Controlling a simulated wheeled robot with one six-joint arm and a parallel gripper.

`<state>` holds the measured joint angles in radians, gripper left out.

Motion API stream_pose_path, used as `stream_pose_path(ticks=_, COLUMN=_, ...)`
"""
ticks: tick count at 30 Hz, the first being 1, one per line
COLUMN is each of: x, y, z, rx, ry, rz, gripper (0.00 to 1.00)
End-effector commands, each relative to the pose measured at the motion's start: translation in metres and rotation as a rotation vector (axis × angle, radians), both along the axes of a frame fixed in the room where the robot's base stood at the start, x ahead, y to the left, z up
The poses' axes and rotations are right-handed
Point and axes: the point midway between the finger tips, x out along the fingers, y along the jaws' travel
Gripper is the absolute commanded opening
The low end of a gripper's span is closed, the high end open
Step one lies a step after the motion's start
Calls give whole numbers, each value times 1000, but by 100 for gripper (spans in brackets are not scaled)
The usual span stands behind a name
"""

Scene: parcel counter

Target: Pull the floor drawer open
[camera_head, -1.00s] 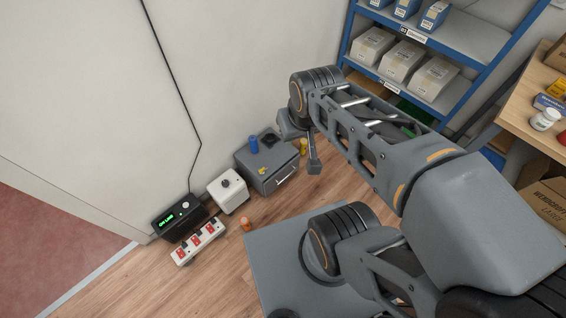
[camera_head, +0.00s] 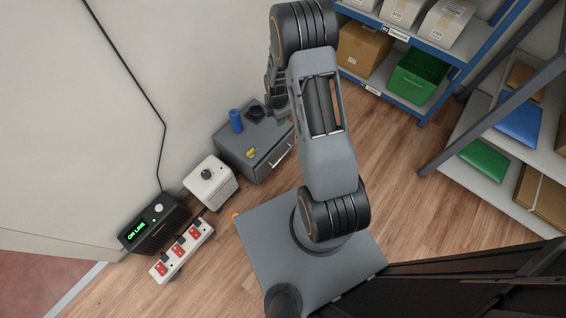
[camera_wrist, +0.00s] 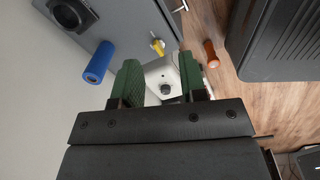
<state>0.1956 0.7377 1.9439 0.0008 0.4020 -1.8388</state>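The floor drawer is in a small grey cabinet (camera_head: 238,164) standing on the floor against the wall in the head view. Its bar handle (camera_head: 281,152) is on the front face, and the drawer looks shut. The cabinet's grey top (camera_wrist: 130,32) also shows in the wrist view, with part of the handle (camera_wrist: 180,6) at the upper edge. My gripper (camera_wrist: 159,80) is open and empty, its two green pads apart. It is above the cabinet area, not on the handle. In the head view my arm partly hides the gripper and the cabinet's far corner.
A blue cylinder (camera_head: 236,121), a black item (camera_head: 255,112) and a yellow item (camera_head: 251,153) are on the cabinet. A white box with a knob (camera_head: 209,183), a black lit device (camera_head: 155,224) and a red-switch strip (camera_head: 182,251) stand left. An orange cylinder (camera_wrist: 211,54) is on the floor.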

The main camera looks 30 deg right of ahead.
Motion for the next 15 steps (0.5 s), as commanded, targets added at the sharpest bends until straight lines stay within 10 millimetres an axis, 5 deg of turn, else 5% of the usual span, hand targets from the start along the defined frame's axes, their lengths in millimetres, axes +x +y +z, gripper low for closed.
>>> stream_pose_path(ticks=1, x=-2, y=-4, z=-45, rx=0, ry=19, rz=64, gripper=39)
stream_pose_path(ticks=6, x=-9, y=-12, z=-115, rx=-1, ry=45, rz=250, gripper=39)
stream_pose_path(ticks=15, x=-15, y=-15, z=-170, rx=2, ry=60, rz=359, gripper=39)
